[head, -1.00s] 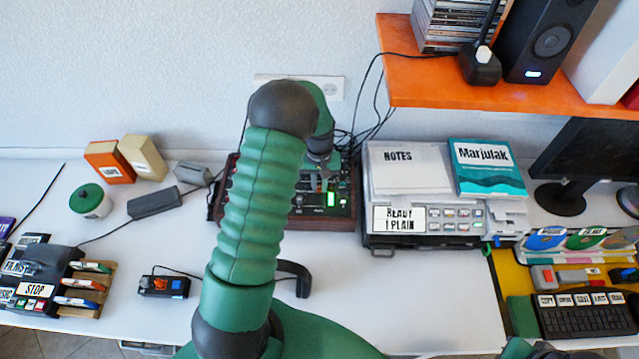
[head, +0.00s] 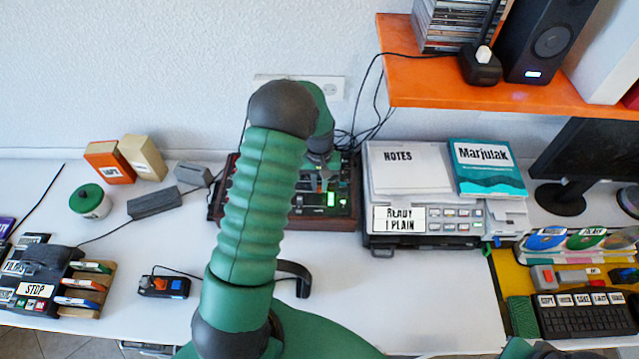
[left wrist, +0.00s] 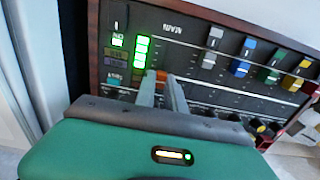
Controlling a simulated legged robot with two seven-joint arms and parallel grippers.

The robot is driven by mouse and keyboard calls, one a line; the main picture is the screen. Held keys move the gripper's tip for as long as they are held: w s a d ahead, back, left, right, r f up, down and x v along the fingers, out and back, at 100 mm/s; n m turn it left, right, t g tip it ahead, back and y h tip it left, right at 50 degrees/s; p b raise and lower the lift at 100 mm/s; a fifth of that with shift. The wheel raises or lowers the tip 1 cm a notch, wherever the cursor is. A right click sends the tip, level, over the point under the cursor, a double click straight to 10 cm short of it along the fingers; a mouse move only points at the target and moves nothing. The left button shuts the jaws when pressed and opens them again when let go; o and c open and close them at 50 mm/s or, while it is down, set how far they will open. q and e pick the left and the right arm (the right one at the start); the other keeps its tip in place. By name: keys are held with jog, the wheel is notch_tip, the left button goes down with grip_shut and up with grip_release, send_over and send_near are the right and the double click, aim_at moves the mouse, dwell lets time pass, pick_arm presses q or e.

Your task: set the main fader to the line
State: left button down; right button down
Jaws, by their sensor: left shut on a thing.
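The mixer (head: 283,222) is a dark console with wooden sides on the desk, largely behind my left arm in the head view. In the left wrist view, its panel (left wrist: 205,80) shows a lit green meter (left wrist: 141,50) and white, blue, green and yellow fader caps. My left gripper (head: 326,182) reaches down onto the mixer. In the left wrist view, its fingers (left wrist: 161,78) are close together at the panel, just right of the meter's lower end. They are shut on a small reddish cap, seemingly the main fader, mostly hidden by them. I cannot make out the line. My right gripper is not in view.
A grey device with a notes stack (head: 405,168) and a teal book (head: 487,167) stands right of the mixer. An orange shelf (head: 430,92) hangs above it. Black cables rise behind the mixer. The front middle of the desk (head: 400,290) is clear.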

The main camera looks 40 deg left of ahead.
aim_at(320, 188)
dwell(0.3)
pick_arm(q)
jog(key=shift+s+d+r+p, duration=0.1)
jog(key=shift+s+r+p, duration=0.05)
jog(key=shift+p, duration=0.2)
jog(key=c, duration=1.4)
grip_release()
notch_tip(320, 188, up, 16)
jog(key=shift+r, duration=0.2)
jog(key=shift+d, duration=0.1)
